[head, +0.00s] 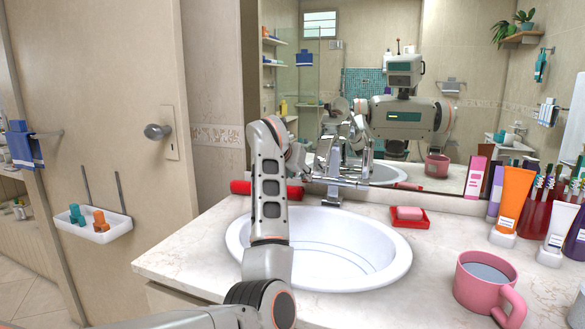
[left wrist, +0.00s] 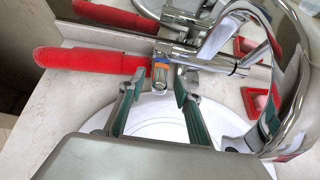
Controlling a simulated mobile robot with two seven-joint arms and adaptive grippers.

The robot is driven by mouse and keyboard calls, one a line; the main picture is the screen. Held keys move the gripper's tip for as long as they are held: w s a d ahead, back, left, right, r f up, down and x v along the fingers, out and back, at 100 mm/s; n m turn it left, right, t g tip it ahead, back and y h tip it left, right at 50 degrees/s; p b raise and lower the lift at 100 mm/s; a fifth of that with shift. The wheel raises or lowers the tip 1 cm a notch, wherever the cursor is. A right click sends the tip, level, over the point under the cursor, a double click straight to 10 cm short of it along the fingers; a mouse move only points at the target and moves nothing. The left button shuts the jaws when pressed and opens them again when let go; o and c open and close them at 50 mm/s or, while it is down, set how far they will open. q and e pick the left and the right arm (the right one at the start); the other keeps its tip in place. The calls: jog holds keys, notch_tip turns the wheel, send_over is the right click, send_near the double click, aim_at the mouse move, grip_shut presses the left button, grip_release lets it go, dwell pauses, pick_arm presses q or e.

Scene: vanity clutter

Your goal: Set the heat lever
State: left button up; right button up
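The chrome faucet (head: 334,176) stands at the back rim of the white sink. In the left wrist view its curved spout (left wrist: 292,95) fills the right side. My left gripper (head: 298,160) is over the sink's back left, partly hidden by my own arm. In the left wrist view the left gripper (left wrist: 157,82) is open, its two fingers apart, with the marked end just beyond and between the tips. I cannot tell whether they touch. My right gripper is out of view.
A red soap dish (head: 410,222) sits right of the sink (head: 395,262). A pink mug (head: 482,282) and several tubes stand further right. The mirror (head: 465,60) closes off the back.

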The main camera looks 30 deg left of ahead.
pick_arm(q)
jog(key=v, duration=1)
jog(key=shift+f, duration=0.1)
